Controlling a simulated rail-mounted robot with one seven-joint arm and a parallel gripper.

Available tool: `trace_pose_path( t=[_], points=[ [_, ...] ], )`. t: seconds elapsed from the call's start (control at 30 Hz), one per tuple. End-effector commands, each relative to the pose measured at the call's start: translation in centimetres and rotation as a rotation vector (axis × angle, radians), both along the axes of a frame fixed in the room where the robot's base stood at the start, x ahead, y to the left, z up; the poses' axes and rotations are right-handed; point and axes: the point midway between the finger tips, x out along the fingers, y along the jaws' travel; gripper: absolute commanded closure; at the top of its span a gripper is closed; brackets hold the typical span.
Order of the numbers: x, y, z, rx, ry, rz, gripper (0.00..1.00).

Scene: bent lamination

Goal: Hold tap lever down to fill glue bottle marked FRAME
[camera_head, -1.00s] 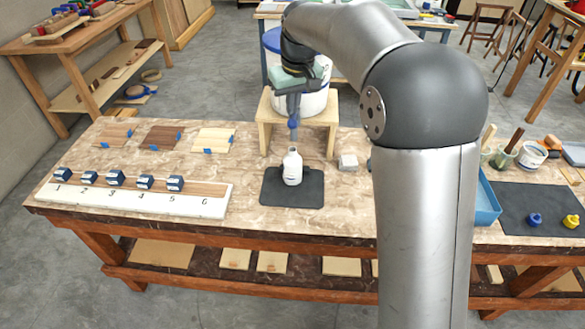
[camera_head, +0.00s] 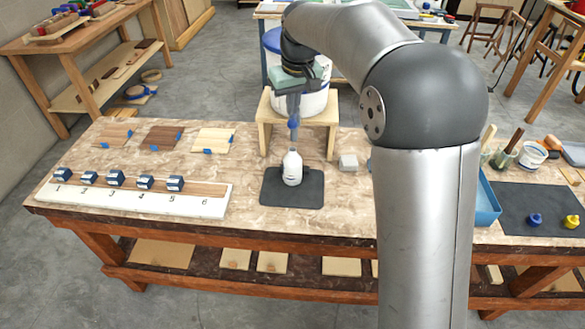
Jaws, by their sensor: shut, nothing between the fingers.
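A white glue bottle (camera_head: 292,168) stands upright on a dark mat (camera_head: 271,189) near the middle of the bench; any marking on it is too small to read. Behind it, a white tub (camera_head: 314,103) with a blue rim sits on a wooden stand (camera_head: 263,122). A blue tap part (camera_head: 293,123) shows just above the bottle. My gripper (camera_head: 293,104) is shut and empty, pointing down at the tap in front of the tub. Whether its fingertips touch the tap lever cannot be told. My arm hides part of the tub.
A numbered white rack (camera_head: 130,204) with several dark blue blocks lies at the left front. Wood pieces (camera_head: 162,138) with blue tape lie behind it. A blue tray (camera_head: 487,205) and a dark mat (camera_head: 515,208) with blue and yellow caps are at right.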

Motion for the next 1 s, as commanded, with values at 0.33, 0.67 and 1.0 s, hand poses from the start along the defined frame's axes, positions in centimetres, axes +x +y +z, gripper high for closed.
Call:
trace_pose_path(
  t=[0.33, 0.67, 1.0],
  points=[
    [0.0, 0.0, 0.0, 0.0, 0.0, 0.0, 1.0],
    [0.0, 0.0, -0.2, 0.0, 0.0, 0.0, 1.0],
    [0.0, 0.0, -1.4, 0.0, 0.0, 0.0, 1.0]
  ],
)
